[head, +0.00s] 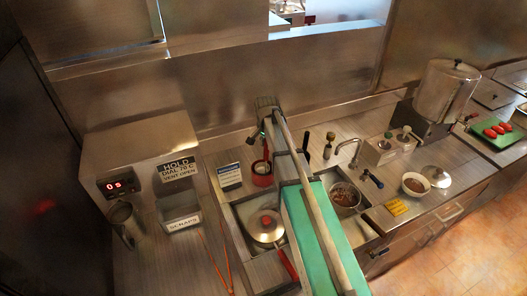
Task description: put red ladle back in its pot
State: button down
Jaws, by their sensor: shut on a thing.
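My arm reaches over the counter, and my gripper (262,138) is at its far end, small and partly hidden by the wrist. It is shut on the upper part of a thin upright handle, which appears to be the red ladle (266,153). The handle stands directly over a small red pot (262,181) on the counter, behind the left basin. The ladle's bowl is not visible. I cannot tell whether its lower end is inside the pot or just above it.
A sign card (229,176) stands left of the red pot.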

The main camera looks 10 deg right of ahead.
jog(key=shift+f+b, duration=1.1)
jog(key=shift+f, duration=0.4)
jog(key=shift+c, duration=2.4)
grip_release()
jog(key=shift+r, duration=0.25)
notch_tip(320, 180, up, 12)
jog(key=s+p, duration=0.1)
jog(key=p, duration=1.1)
jog(key=shift+a, duration=0.2)
jog(key=shift+s+f, duration=0.1)
jog(key=shift+s, duration=0.1)
